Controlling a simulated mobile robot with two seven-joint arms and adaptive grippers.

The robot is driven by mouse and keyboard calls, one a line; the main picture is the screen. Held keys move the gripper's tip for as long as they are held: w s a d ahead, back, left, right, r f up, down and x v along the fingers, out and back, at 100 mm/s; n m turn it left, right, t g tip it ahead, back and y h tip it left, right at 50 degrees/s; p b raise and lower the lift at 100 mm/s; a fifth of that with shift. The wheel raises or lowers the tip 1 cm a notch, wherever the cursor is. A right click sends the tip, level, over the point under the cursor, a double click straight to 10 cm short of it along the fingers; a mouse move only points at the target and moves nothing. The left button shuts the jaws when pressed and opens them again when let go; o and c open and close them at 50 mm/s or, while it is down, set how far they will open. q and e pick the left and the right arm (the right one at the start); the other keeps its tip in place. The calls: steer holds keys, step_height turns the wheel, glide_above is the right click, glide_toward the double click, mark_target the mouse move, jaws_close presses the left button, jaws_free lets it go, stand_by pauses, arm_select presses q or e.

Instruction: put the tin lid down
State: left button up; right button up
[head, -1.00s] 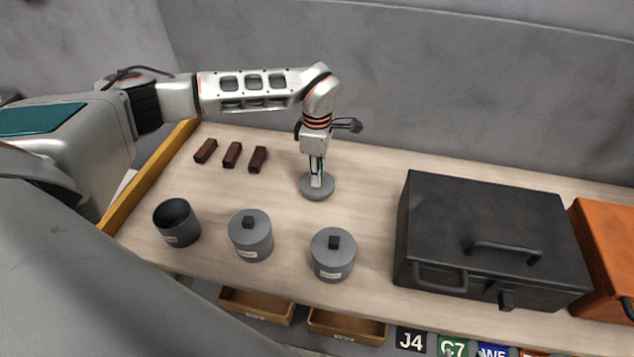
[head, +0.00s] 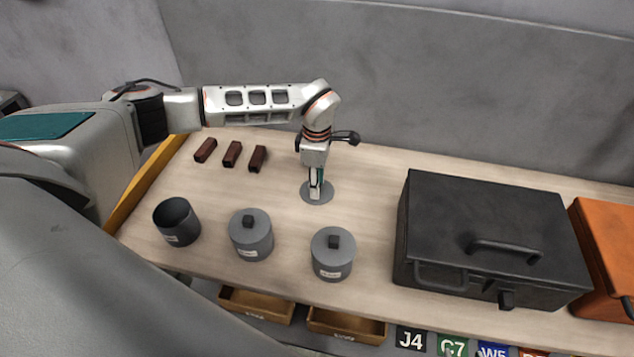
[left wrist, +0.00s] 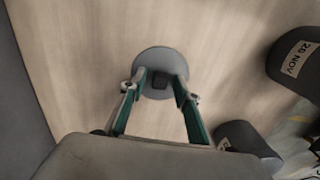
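The grey tin lid (head: 327,197) lies flat on the bench behind the tins; it also shows in the left wrist view (left wrist: 160,55). Its dark knob (left wrist: 160,83) stands between my left gripper's fingertips. My left gripper (head: 316,190) points down over the lid. In the left wrist view its fingers (left wrist: 160,85) are spread, with a gap on each side of the knob. An open grey tin (head: 178,228) without a lid stands at the left front. My right gripper is not in view.
Two lidded tins (head: 251,240) (head: 333,260) stand along the front. Several dark brown blocks (head: 232,154) lie at the back left. A black toolbox (head: 485,235) and an orange box (head: 610,250) fill the right. Bare bench surrounds the lid.

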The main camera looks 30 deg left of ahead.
arm_select(q)
steer(key=shift+r, duration=0.15)
step_height(320, 180, up, 12)
stand_by(0.4)
stand_by(0.4)
